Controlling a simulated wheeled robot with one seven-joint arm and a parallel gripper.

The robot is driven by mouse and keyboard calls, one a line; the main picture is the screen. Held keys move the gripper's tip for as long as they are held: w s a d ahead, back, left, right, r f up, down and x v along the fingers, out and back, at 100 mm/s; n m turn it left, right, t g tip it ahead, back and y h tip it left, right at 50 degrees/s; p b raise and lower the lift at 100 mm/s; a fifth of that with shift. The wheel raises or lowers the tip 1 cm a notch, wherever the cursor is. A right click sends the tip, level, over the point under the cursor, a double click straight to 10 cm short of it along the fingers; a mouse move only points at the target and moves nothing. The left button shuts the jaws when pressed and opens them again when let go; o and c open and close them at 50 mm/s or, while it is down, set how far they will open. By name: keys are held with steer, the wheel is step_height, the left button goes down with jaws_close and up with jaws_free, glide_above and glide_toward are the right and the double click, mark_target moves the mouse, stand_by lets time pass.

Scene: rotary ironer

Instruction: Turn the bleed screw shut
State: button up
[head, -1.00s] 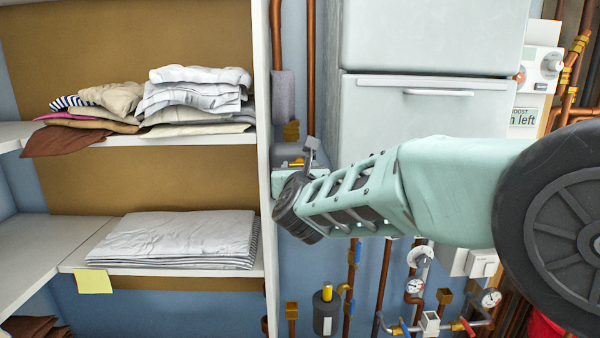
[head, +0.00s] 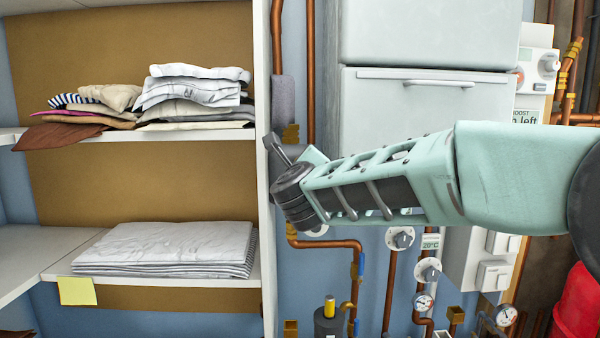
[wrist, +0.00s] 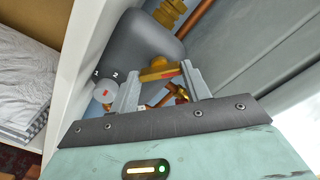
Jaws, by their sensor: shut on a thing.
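Another brass piece and a red-marked part show behind and below, partly hidden by the fingers. In the head view, my gripper (head: 277,149) is at the right edge of the shelf unit, tilted up and left. The screw is hidden there behind the gripper and wrist.
A dark grey rounded body (wrist: 138,42) and a white round knob (wrist: 106,91) sit close to the fingers. The shelf's upright panel (head: 264,200) is close on the left. A white cabinet (head: 425,100) stands behind my arm. Copper pipes and gauges (head: 423,302) are below.

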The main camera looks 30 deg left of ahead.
steer(key=shift+n+p, duration=0.55)
steer(key=shift+n, duration=3.25)
steer(key=shift+f, duration=0.1)
steer(key=o, duration=1)
steer(key=b+v, duration=0.9)
steer(key=v, duration=0.8)
steer(key=shift+s+d, duration=0.15)
steer(key=shift+s, duration=0.05)
